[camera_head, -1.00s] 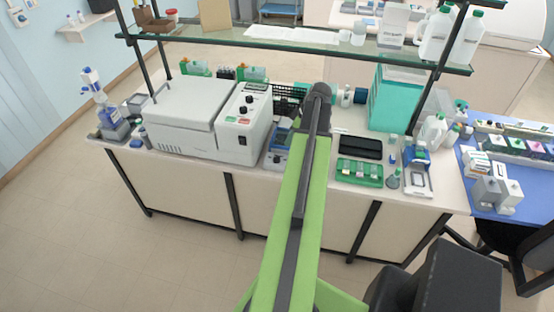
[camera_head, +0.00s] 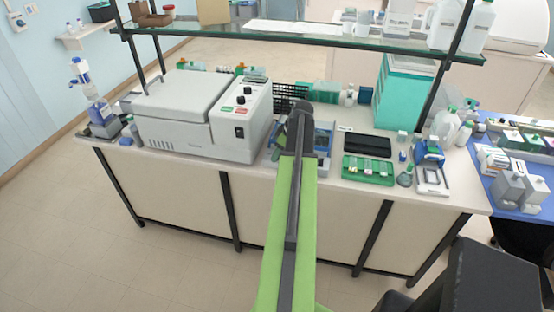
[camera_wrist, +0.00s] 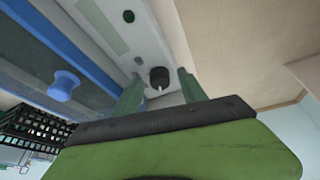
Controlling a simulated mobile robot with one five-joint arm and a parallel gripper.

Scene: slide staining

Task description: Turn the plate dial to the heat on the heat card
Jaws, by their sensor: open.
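In the wrist view a black round dial (camera_wrist: 159,77) with a pale pointer mark stands on a light grey panel (camera_wrist: 158,45). My gripper (camera_wrist: 160,86) is open, with one green finger on each side of the dial; I cannot tell whether either touches it. A smaller dark knob (camera_wrist: 139,60) and a dark button (camera_wrist: 129,16) are on the same panel. In the head view the blue and grey plate unit (camera_head: 323,140) is partly hidden behind my arm, and so are my fingers. I cannot make out a readable heat card.
A large grey machine (camera_head: 175,138) stands left of the arm. A green slide tray (camera_head: 368,170) and a black tray (camera_head: 367,145) lie to the right. A glass shelf (camera_head: 300,37) runs above the bench. A blue knob (camera_wrist: 64,84) and black rack (camera_wrist: 38,128) show in the wrist view.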

